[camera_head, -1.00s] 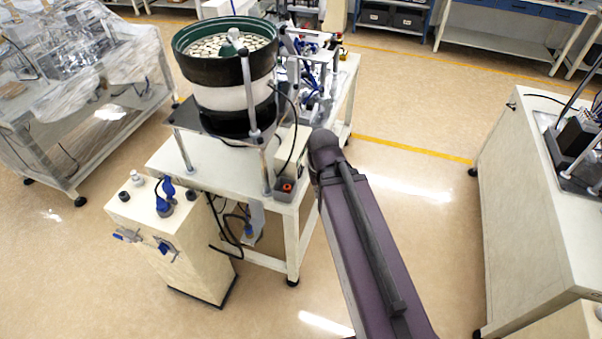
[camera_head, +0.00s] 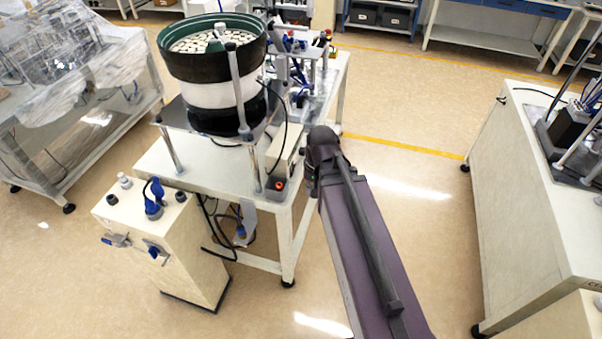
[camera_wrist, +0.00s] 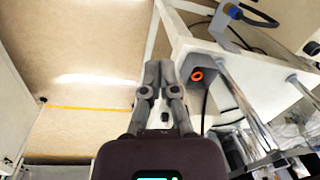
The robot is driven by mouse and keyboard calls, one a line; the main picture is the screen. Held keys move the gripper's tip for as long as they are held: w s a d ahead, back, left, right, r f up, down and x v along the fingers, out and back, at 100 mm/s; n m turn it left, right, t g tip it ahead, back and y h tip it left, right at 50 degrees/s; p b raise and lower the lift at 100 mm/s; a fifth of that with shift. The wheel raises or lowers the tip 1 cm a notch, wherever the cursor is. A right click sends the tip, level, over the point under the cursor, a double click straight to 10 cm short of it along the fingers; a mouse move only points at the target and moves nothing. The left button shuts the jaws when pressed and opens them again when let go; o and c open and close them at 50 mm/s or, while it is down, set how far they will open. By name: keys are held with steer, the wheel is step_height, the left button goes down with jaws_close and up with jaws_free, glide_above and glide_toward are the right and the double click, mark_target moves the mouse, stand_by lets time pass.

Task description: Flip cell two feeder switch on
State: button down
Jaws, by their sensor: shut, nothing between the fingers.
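The bowl feeder (camera_head: 215,85), a green-rimmed bowl full of pale parts on a white and black base, stands on a white table. A small grey control box with a round orange-red switch (camera_head: 279,185) sits at the table's front corner; the switch also shows in the wrist view (camera_wrist: 197,74). My gripper (camera_wrist: 152,75) is shut and empty in the wrist view, pointing away, with the switch just right of its fingertips and apart from them. In the head view my arm hides the gripper. The switch's on or off position cannot be told.
A cream cabinet (camera_head: 165,250) with blue valves stands left of the table. A metal post (camera_head: 253,150) and black cables rise near the switch. Another white bench (camera_head: 530,190) stands at right. The floor between is open, with yellow lines.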

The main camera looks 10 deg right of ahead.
steer(key=w+d+f+m+t+y+b, duration=0.2)
steer(key=w+d+f+m+y+b, duration=0.3)
steer(key=w+f+m+b, duration=0.7)
steer(key=w+d+f+m+t+y+b, duration=0.1)
steer(key=w+d+m+t+y+b, duration=0.3)
steer(key=d+m+b, duration=0.5)
steer(key=shift+w+y+b, duration=0.3)
steer(key=shift+y+b, duration=0.2)
steer(key=shift+b, duration=0.55)
steer(key=shift+a+f, duration=0.1)
steer(key=shift+a, duration=0.05)
steer(key=w+a+r+b+x, duration=0.1)
steer(key=r+b+x, duration=0.1)
steer(key=x, duration=1)
steer(key=shift+w+a+r+b, duration=0.15)
steer(key=shift+a+r+b, duration=0.1)
steer(key=shift+a+b, duration=0.05)
steer(key=shift+d, duration=0.1)
